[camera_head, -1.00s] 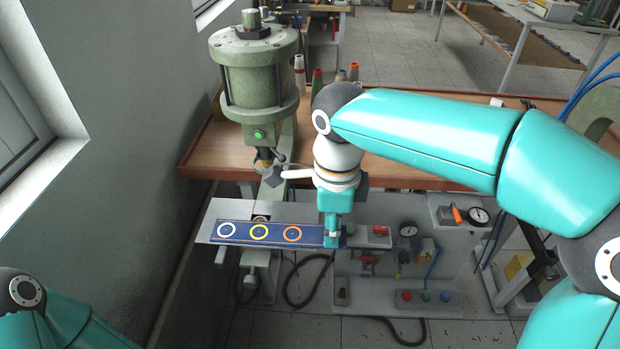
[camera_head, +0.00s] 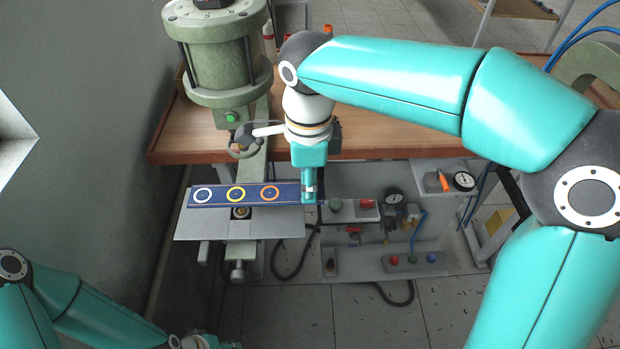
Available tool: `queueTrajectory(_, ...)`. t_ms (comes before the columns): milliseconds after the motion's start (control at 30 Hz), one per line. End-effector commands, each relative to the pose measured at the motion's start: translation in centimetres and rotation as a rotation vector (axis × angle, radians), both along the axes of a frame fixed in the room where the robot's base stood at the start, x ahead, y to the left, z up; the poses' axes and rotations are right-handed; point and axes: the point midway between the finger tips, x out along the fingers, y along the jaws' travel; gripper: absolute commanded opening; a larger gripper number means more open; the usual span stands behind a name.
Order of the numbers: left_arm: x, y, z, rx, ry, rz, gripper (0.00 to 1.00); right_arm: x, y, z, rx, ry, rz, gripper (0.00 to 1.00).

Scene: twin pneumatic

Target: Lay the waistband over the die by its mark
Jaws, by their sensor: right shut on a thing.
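The waistband (camera_head: 218,195) is a flat dark blue strip with a white, a yellow and an orange ring along it. My right gripper (camera_head: 309,192) is shut on its right end, and the strip extends level to the left. The strip crosses the back part of the grey plate under the press; I cannot tell whether it touches. The die (camera_head: 240,212), a small round metal piece, shows just in front of the strip, below the yellow ring.
The green press (camera_head: 222,60) with its handwheel stands behind the strip on the wooden bench (camera_head: 180,140). The grey plate (camera_head: 205,227) is bare in front. A control panel (camera_head: 410,258) with coloured buttons, gauges and hoses lies to the right.

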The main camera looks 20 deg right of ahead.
Motion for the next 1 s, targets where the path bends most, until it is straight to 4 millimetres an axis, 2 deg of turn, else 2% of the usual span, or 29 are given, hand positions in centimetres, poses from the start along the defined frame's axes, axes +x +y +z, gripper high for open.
queueTrajectory(167,0.0,0.0,-0.5,0.000,0.000,0.000,0.40,0.0,0.0,-0.5,0.006,-0.001,-0.001,0.00)
queueTrajectory(633,0.0,0.0,-3.1,0.000,0.000,0.000,0.40,0.0,-0.1,-4.0,0.006,-0.001,-0.003,0.00)
queueTrajectory(1000,0.0,0.0,-3.4,0.000,0.000,0.000,0.40,0.0,-0.2,-4.4,0.006,-0.002,-0.005,0.00)
